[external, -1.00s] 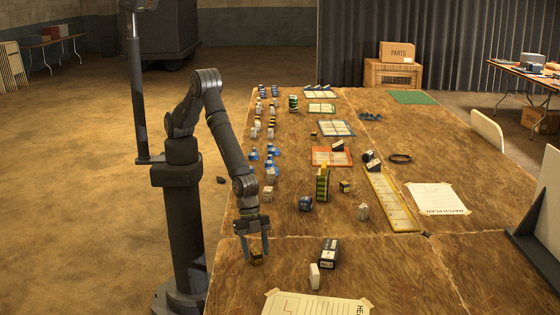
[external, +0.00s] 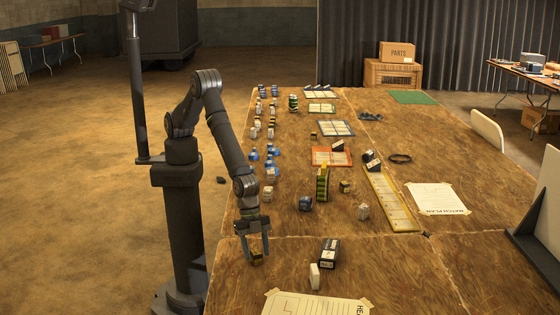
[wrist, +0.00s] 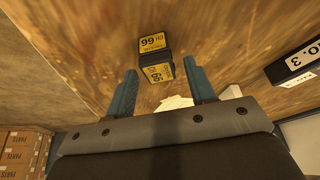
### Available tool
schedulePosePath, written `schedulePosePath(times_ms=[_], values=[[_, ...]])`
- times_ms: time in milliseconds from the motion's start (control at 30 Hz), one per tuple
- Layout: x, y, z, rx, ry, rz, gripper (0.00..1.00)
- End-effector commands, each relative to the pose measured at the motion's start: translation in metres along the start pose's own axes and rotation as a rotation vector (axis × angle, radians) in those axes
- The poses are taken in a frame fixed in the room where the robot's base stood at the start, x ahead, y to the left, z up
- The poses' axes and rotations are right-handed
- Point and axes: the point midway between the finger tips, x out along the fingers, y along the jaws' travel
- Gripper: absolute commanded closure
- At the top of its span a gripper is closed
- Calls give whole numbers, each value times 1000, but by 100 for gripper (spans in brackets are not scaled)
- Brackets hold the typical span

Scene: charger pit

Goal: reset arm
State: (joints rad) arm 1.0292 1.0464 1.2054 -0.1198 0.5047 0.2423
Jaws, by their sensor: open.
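My gripper (external: 255,249) is low over the near left part of the wooden table (external: 440,270), its fingers pointing down and open. A small black and yellow block (external: 257,259) stands on the table at the fingertips. In the wrist view, the block (wrist: 155,57) shows yellow labels reading 66 and lies beyond and between the two open blue-grey fingers (wrist: 161,92), with gaps at both sides. The fingers do not appear to close on it.
A black box (external: 329,253) and a white block (external: 314,276) stand to the right of my gripper. Behind are a yellow-green stack (external: 322,184), a blue block (external: 305,203) and a yellow tray (external: 392,203). A taped sheet (external: 315,304) lies at the front edge.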

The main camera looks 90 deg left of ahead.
Motion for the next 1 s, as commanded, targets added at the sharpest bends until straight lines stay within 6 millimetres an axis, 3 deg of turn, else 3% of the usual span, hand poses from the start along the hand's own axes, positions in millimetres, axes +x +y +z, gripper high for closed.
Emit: schedulePosePath(times_ms=[67, 800, 1000], values=[[13, 0, 7, 0, -3, 0, 50], [-110, 0, 5, 1, 2, -1, 50], [-71, 0, 6, 0, -3, 0, 50]])
